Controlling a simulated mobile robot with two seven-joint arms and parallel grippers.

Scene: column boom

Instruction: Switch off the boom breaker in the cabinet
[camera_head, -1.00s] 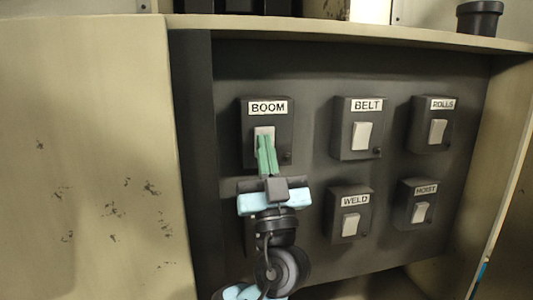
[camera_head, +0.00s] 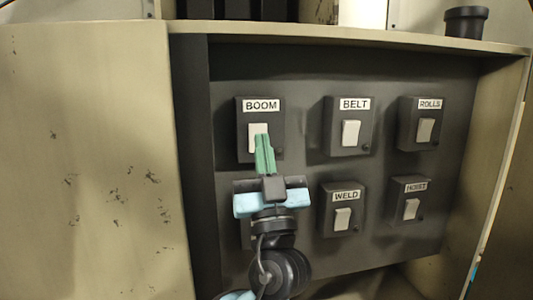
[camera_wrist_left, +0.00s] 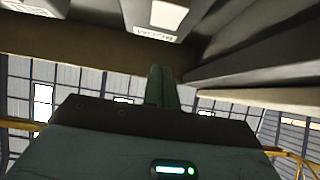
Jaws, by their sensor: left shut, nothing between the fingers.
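The boom breaker (camera_head: 245,128) is a dark box labelled BOOM at the upper left of the panel in the head view. Its pale rocker (camera_head: 257,131) shows above my fingertips, its lower part covered. My left gripper (camera_head: 264,140) is shut and empty, its green fingers pointing up at the rocker; I cannot tell whether they touch it. In the left wrist view the BOOM box (camera_wrist_left: 140,22) is upside down at the top, with its pale rocker (camera_wrist_left: 168,14). The shut fingers (camera_wrist_left: 160,75) end just below that box. My right gripper is not in view.
The belt (camera_head: 336,140), rolls (camera_head: 406,130), weld (camera_head: 328,215) and hoist (camera_head: 398,212) breakers sit on the same dark panel (camera_head: 300,90). The cabinet's tan left part (camera_head: 90,130) and right wall (camera_head: 500,150) flank the panel. A black cup-like object (camera_head: 466,22) stands on top.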

